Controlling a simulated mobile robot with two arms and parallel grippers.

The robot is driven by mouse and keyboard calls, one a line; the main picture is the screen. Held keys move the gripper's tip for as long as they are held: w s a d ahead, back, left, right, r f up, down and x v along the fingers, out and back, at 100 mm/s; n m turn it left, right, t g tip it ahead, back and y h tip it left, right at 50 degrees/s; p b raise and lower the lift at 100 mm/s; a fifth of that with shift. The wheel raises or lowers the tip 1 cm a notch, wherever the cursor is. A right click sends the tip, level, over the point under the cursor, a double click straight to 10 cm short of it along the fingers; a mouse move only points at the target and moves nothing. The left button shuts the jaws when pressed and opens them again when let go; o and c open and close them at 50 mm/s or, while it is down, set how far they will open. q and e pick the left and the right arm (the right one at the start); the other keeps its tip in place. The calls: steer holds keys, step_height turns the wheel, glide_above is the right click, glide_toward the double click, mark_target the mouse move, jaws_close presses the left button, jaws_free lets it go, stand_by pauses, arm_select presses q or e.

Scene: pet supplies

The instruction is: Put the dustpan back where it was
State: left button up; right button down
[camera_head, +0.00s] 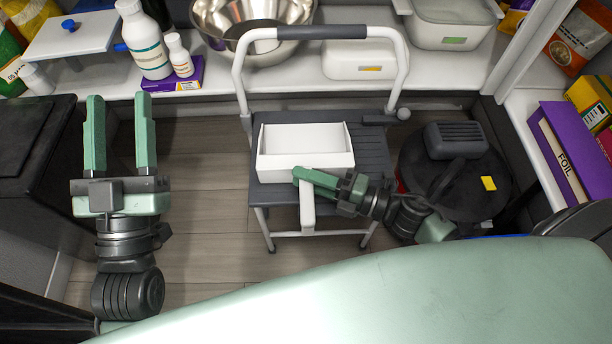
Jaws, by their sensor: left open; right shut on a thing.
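The white dustpan (290,165) is an open, box-like pan with its short handle (307,212) pointing toward me. It is over the dark grey seat of a step stool (372,150); I cannot tell whether it rests on the seat or is held just above it. My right gripper (305,178) reaches in from the right and is shut on the dustpan at the handle, near the pan's front edge. Its fingers hide part of the handle. My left gripper (120,108) is open and empty above the floor at the left, apart from the dustpan.
A shelf along the back holds a metal bowl (225,20), white bottles (147,45) and lidded tubs (445,25). A round black bin (410,160) stands right of the stool. A purple foil box (560,150) is at the right. Wooden floor (200,190) is clear left of the stool.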

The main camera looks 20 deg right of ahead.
arm_select(q)
steer(key=shift+s+r, duration=0.1)
steer(key=shift+s+r, duration=0.15)
steer(key=shift+r, duration=0.05)
arm_select(e)
steer(key=shift+f, duration=0.1)
arm_select(q)
steer(key=shift+s+r+t, duration=0.1)
steer(key=shift+r+t, duration=0.05)
steer(key=shift+t, duration=0.15)
arm_select(e)
steer(key=c, duration=1.1)
jaws_free()
steer(key=shift+f, duration=0.1)
